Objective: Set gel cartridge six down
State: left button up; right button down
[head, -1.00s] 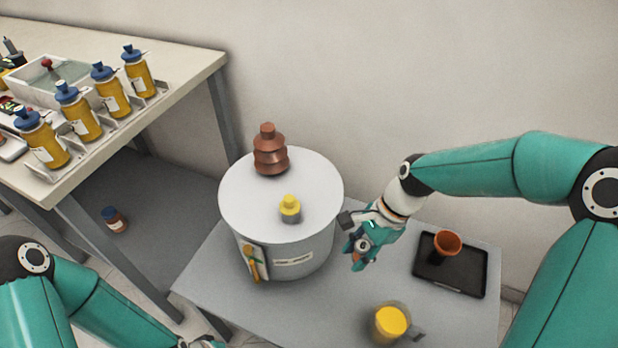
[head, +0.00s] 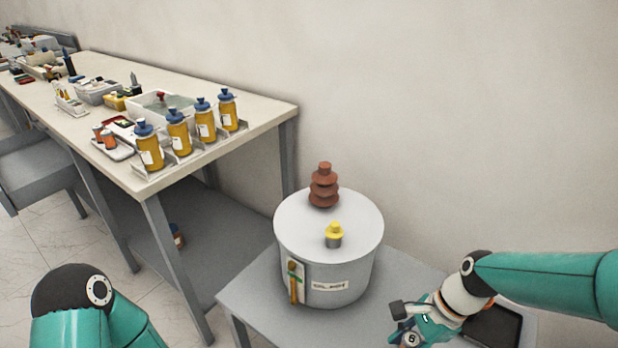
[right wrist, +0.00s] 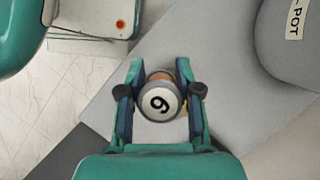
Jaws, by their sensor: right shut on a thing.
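Gel cartridge six (right wrist: 162,100) shows end-on in the right wrist view, a round white-faced piece with a dark band and a digit that reads as 6 or 9. My right gripper (right wrist: 162,92) is shut on it, one finger on each side. In the head view the right gripper (head: 412,332) is at the bottom edge, right of the grey pot (head: 335,285), with the cartridge's numbered end (head: 411,340) just visible. The grey table (head: 262,318) lies below; the gap to it cannot be told. My left gripper is out of view.
A black tray (head: 494,326) is partly hidden behind my right wrist. A long bench (head: 255,118) at left holds several yellow bottles with blue caps (head: 178,132). Some table in front of the pot is bare.

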jog(key=w+a+n+g+p, duration=0.2)
jog(key=w+a+n+p, duration=0.25)
jog(key=w+p, duration=0.2)
jog(key=w+d+r+n+g+h+p, duration=0.2)
jog(key=d+r+n+h, duration=0.1)
jog(key=n, duration=0.9)
jog(key=shift+w+d+h, duration=0.25)
jog(key=shift+d+h, duration=0.65)
jog(key=shift+d, duration=0.35)
jog(key=shift+a, duration=0.2)
